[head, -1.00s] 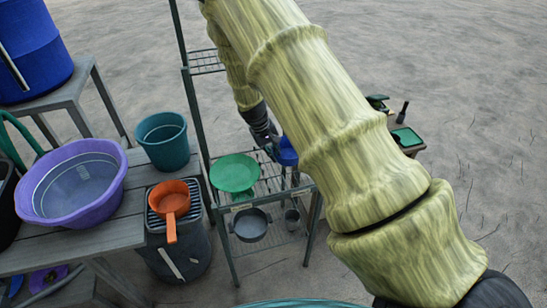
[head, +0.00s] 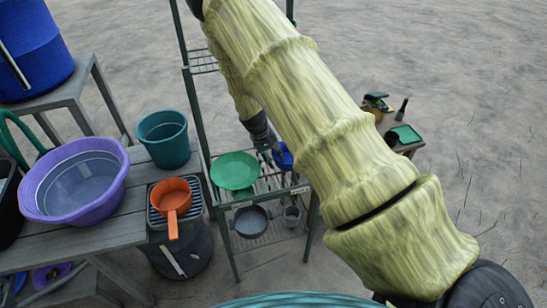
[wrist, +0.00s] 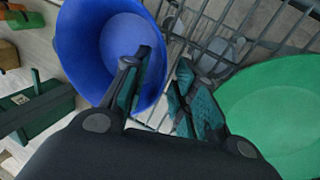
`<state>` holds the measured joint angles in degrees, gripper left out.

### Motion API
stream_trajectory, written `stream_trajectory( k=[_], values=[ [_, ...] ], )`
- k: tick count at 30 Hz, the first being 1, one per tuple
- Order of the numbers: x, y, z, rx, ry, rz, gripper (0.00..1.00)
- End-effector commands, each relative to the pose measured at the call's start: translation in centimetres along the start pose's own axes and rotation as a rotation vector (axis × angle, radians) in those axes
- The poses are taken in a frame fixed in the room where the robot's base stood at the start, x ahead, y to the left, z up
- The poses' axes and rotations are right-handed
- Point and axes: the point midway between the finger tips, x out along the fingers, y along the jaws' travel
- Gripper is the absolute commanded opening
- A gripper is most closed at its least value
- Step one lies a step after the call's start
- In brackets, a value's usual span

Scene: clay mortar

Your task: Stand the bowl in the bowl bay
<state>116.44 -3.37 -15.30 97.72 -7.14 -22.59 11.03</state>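A blue bowl (head: 284,157) is at the right side of the upper rack shelf (head: 265,188), partly hidden by my arm. In the wrist view the blue bowl (wrist: 85,45) looks tilted, and its rim runs between my fingers. My gripper (wrist: 163,62) is partly open, with a gap between the pads; the left finger overlaps the bowl's inside and the right finger is outside it. Whether a pad touches the bowl is unclear. A green bowl (head: 234,170) lies on the same shelf to the left; it also shows in the wrist view (wrist: 275,105). I cannot make out a marked bowl bay.
A grey pan (head: 251,221) and a small metal cup (head: 292,214) are on the lower shelf. Rack posts (head: 198,110) stand close to my arm. An orange pan (head: 173,195), teal bucket (head: 164,140) and purple basin (head: 75,185) are at left. A small table (head: 408,146) is at right.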

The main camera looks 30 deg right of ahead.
Motion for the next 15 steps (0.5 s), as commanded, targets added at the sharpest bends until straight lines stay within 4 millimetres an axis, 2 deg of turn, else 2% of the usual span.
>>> stream_trajectory(
  k=[8,15],
  values=[
    [-0.1,0.0,0.0,0.0,0.0,0.0,0.3],
    [-1.3,0.0,0.0,0.0,0.001,0.0,0.3]
  ],
)
